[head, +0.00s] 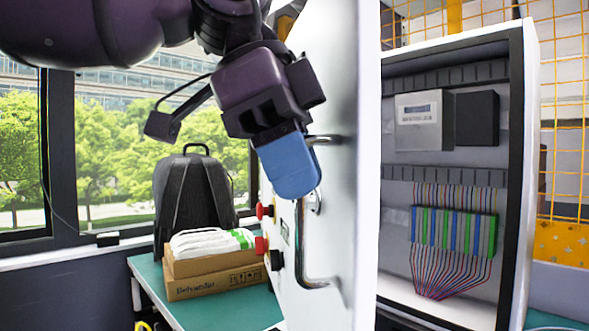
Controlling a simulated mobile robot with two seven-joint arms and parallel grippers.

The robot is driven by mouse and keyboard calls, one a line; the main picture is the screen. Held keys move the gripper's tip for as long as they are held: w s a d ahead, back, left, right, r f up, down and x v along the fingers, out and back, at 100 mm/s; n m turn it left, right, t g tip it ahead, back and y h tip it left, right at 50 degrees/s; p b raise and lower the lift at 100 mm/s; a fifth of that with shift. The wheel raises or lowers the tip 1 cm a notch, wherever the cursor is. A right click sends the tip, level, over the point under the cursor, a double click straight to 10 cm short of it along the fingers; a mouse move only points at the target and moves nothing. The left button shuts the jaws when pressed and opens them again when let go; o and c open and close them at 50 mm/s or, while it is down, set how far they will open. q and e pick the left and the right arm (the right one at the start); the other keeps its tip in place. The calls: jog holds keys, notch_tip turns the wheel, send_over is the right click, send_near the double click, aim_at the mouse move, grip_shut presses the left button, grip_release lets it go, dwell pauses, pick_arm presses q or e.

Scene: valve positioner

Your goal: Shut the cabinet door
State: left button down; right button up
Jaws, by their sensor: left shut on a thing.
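The white cabinet door (345,220) stands open, seen nearly edge-on left of the cabinet (528,170). A metal bar handle (301,240) runs down the door's outer face. My left gripper (292,172) comes in from the upper left, its blue fingertips shut on the upper part of the handle. The fingers hide that part of the bar. My right gripper is not in view.
Inside the cabinet are a grey device (418,122) and a wired terminal block (453,232). Red knobs (262,245) stick out from the door. A green table (220,310) at left bears cardboard boxes (215,283) and a backpack (192,195).

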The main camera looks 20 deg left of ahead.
pick_arm(q)
jog(key=shift+s+d+f, duration=0.1)
jog(key=shift+s+d, duration=0.05)
jog(key=shift+s, duration=0.1)
jog(key=c, duration=1.4)
grip_release()
jog(key=shift+c, duration=0.2)
jog(key=shift+o, duration=1.3)
jog(key=shift+s+d, duration=0.15)
jog(key=p+v, duration=0.2)
jog(key=v, duration=0.9)
jog(key=shift+p, duration=0.35)
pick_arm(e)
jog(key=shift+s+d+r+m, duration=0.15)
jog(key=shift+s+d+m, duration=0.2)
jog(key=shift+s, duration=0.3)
